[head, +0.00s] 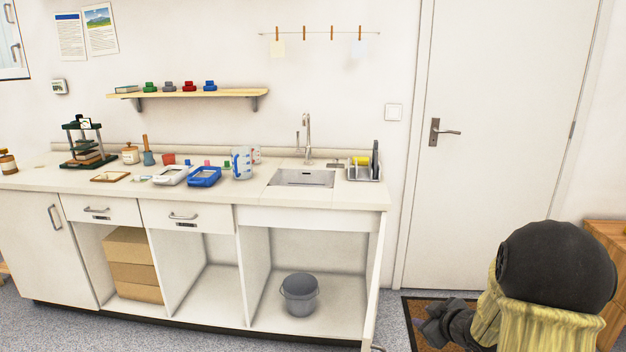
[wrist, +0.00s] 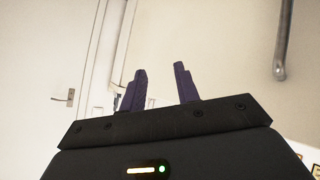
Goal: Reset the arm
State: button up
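My gripper (wrist: 160,68) shows in the wrist view with its two purple fingers apart and nothing between them. Behind the fingers are pale surfaces, with a door handle (wrist: 71,97) at the left and part of a metal bar (wrist: 283,45) at the upper right. In the head view my arm is at the lower right, in front of the door and clear of the counter. The fingers are hard to make out there.
The counter (head: 330,197) carries a press (head: 86,140), a blue tray (head: 205,177), a jug (head: 242,162), a sink (head: 302,178) and a dish rack (head: 365,170). A grey bucket (head: 299,294) stands below. A closed door (head: 500,130) is at the right, above a brown mat (head: 411,306).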

jog(key=s+a+r+m+g+h+p, duration=0.1)
jog(key=s+a+m+g, duration=0.4)
jog(key=s, duration=0.6)
jog(key=s+a+m+g+h, duration=0.1)
jog(key=s+a+m+g, duration=0.2)
jog(key=s+a, duration=0.65)
jog(key=w+d+p+v, duration=0.1)
jog(key=w+p+v, duration=0.1)
jog(key=p+v, duration=1.1)
jog(key=w+r+p+v, duration=0.1)
jog(key=w+p+v, duration=0.1)
jog(key=p+v, duration=1.2)
jog(key=shift+d, duration=0.4)
jog(key=shift+f, duration=0.1)
jog(key=shift+w, duration=0.1)
